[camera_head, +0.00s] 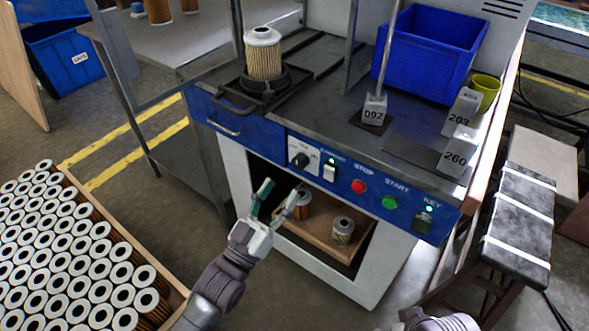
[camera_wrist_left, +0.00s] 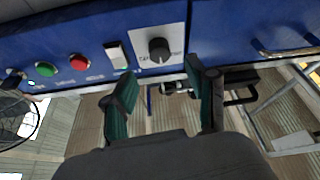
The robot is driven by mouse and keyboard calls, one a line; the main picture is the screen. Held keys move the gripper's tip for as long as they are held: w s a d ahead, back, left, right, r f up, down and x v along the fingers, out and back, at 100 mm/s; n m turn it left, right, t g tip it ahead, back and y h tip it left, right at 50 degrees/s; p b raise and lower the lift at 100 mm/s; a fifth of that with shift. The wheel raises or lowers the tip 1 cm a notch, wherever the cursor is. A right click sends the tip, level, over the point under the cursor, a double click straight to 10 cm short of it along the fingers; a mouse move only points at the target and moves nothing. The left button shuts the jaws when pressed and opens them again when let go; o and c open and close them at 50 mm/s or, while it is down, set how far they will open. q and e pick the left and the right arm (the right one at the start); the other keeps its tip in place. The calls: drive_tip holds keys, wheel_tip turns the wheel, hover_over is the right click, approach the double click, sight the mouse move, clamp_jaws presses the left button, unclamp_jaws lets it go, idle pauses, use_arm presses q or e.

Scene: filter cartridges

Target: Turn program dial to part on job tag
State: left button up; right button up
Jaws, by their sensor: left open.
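The program dial (camera_head: 300,160) is a black knob on a white plate at the left part of the blue control panel. It also shows in the left wrist view (camera_wrist_left: 159,49), upper middle, beyond my fingertips. My left gripper (camera_head: 276,191) is open and empty, in front of and below the dial, apart from it. Number tags 092 (camera_head: 373,113), 203 (camera_head: 461,113) and 260 (camera_head: 456,152) stand on the machine top. The dial's markings are too small to read.
Beside the dial are a white rocker switch (camera_head: 330,171), red stop button (camera_head: 359,186), green start button (camera_head: 390,201) and key switch (camera_head: 424,220). A pleated filter (camera_head: 263,54) stands on the machine. A blue bin (camera_head: 430,50) is behind. A crate of cartridges (camera_head: 165,293) is at left.

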sight(297, 165)
use_arm(q)
drive_tip(key=x, duration=0.4)
drive_tip(key=shift+w+d+r, duration=0.15)
drive_tip(key=shift+w+d, duration=0.05)
drive_tip(key=shift+w, duration=0.1)
drive_tip(key=shift+x, duration=0.85)
use_arm(e)
drive_tip(key=shift+s+r, duration=0.15)
use_arm(q)
clamp_jaws()
